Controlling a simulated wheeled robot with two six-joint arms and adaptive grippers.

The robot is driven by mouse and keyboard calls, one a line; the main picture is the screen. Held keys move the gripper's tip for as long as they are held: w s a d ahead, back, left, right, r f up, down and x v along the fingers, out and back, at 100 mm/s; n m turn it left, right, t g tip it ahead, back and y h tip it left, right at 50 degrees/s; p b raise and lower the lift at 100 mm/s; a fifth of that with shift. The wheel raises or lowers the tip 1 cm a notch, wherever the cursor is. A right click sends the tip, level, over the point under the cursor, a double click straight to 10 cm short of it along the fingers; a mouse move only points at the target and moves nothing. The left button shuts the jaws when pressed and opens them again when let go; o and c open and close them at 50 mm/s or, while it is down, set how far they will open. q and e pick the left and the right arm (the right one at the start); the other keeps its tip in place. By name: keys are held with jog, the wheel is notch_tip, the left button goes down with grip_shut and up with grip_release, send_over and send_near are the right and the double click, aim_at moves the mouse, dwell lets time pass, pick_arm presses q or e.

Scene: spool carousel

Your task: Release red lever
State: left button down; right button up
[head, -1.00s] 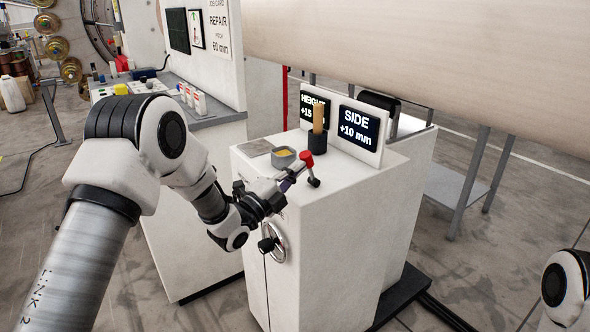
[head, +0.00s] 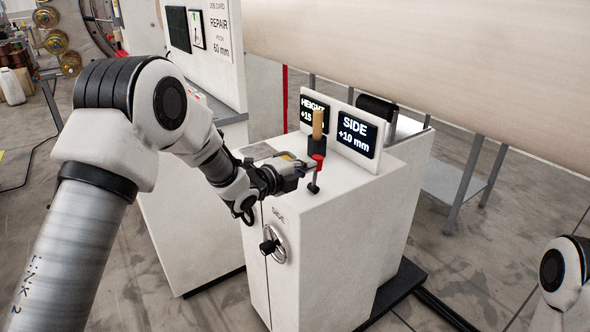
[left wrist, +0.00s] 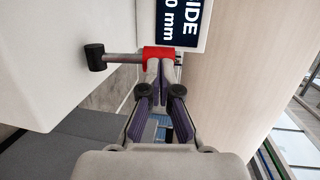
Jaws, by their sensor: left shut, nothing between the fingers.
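The red lever (head: 318,162) has a red knob on a thin grey stem with a dark pivot. It stands nearly upright on the white cabinet's top (head: 345,183). In the left wrist view, the red knob (left wrist: 158,53) sits right at my fingertips and the stem runs left to the black pivot (left wrist: 95,57). My left gripper (head: 306,169) is shut and empty, its tips against or just beside the knob; I cannot tell whether they touch. It also shows in the left wrist view (left wrist: 158,66). My right gripper is out of view.
Behind the lever stand a wooden-handled tool in a dark holder (head: 317,142) and the SIDE display (head: 357,135). A handwheel (head: 274,243) is on the cabinet front. A large pale roll (head: 450,65) spans the back. My arm hides part of the left bench.

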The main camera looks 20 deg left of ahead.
pick_arm(q)
jog(key=shift+w+d+r+g+y, duration=0.2)
jog(key=shift+w+d+g+y, duration=0.1)
jog(key=shift+w+g+y, duration=0.15)
jog(key=shift+w+d, duration=0.2)
jog(key=shift+w, duration=0.05)
pick_arm(e)
jog(key=shift+r, duration=0.3)
jog(key=shift+s+a, duration=0.1)
